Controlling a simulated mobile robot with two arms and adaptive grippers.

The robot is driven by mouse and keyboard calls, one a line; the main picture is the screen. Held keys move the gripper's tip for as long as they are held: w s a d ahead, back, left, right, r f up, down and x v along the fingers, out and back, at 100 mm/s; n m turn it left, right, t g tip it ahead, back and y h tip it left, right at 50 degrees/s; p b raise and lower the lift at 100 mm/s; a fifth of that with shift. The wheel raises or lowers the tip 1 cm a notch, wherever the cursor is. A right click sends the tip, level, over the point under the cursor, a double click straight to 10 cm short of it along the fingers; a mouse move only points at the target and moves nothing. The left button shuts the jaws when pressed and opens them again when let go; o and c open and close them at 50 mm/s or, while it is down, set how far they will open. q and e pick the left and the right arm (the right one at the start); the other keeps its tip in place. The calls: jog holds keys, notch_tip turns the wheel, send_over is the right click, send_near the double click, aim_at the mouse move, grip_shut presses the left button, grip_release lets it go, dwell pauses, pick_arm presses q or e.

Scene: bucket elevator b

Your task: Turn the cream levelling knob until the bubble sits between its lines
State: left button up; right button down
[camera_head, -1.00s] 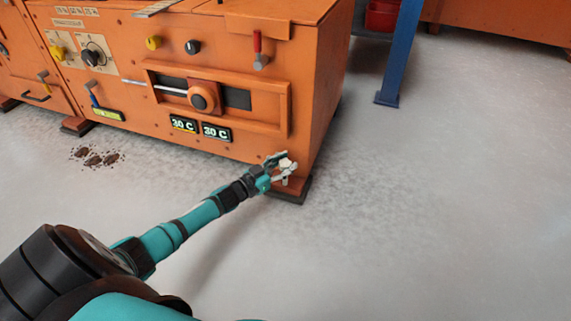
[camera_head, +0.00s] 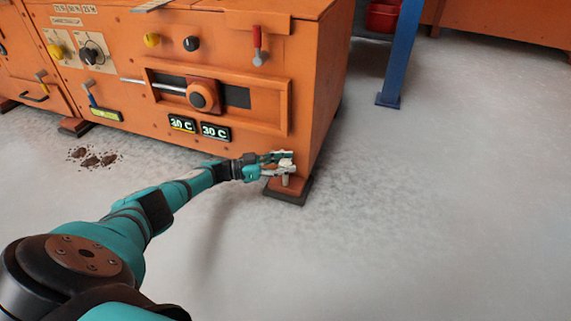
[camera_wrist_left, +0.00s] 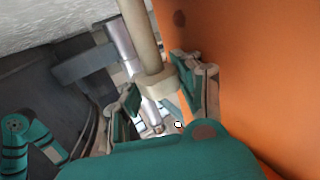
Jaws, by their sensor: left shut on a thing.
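The cream levelling knob (camera_head: 285,180) stands at the orange machine's lower right front corner, above its foot. My left gripper (camera_head: 284,163) reaches it from the left and is shut on it. In the left wrist view the knob (camera_wrist_left: 159,83) appears as a cream collar on a cream rod, between the two fingers of my left gripper (camera_wrist_left: 163,92). The fingers cover part of the knob in the head view. A small yellow-green strip in a black frame (camera_head: 106,114) is on the machine's lower left front; I cannot make out a bubble or lines in it. My right gripper is out of view.
The orange machine (camera_head: 240,135) carries a red-handled lever (camera_head: 257,45), a sliding round knob (camera_head: 203,96) and two displays (camera_head: 215,131). A blue post (camera_head: 400,55) stands at right. Brown debris (camera_head: 93,158) lies on the floor at left. The floor at right is clear.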

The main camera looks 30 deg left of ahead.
pick_arm(q)
jog(key=shift+s+f, duration=0.1)
jog(key=o, duration=1.2)
jog(key=shift+a, duration=0.1)
jog(key=shift+t, duration=0.3)
jog(key=shift+n+y, duration=0.4)
jog(key=shift+y, duration=0.1)
